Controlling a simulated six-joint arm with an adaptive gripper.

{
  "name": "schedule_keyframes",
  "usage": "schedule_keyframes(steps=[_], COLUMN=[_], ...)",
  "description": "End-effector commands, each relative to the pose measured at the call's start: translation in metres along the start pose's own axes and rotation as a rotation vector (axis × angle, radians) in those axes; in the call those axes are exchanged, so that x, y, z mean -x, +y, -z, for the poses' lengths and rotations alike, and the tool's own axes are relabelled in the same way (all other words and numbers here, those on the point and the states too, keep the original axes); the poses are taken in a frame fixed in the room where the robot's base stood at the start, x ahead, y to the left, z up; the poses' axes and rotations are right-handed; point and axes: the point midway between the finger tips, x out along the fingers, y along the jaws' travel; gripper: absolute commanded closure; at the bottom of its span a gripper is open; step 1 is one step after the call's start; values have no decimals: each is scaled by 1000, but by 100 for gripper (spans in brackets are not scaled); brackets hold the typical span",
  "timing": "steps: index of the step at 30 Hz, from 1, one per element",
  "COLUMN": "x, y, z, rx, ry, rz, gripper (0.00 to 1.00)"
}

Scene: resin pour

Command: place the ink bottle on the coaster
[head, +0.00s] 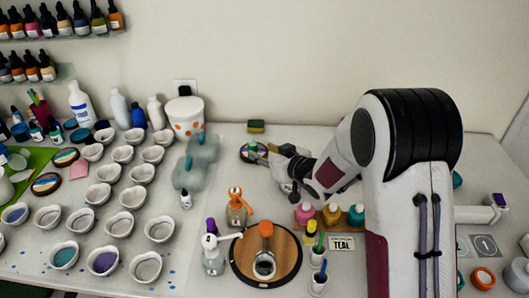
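A round dark-rimmed coaster (243,154) lies toward the back of the table. A small green-topped item (253,145), possibly the ink bottle, shows at it; its lower part is unclear. My gripper (263,157) reaches in from the right, with its fingertips at the coaster's right side, close to the green item. The fingers are too small to show whether they are open or closed on it.
Several white cups (119,224) fill the left side. A round wooden board (287,274) with an orange-topped item (266,248) is at front centre. A spray bottle (213,256) stands beside it. A sponge (256,126) lies behind the coaster. Dropper bottles (63,20) line wall shelves.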

Motion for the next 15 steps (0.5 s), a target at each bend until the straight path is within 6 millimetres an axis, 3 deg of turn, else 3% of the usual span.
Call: schedule_keyframes(steps=[15], x=[3], y=[3], z=[3], rx=[1], ry=[-3], rz=[-11], gripper=[62])
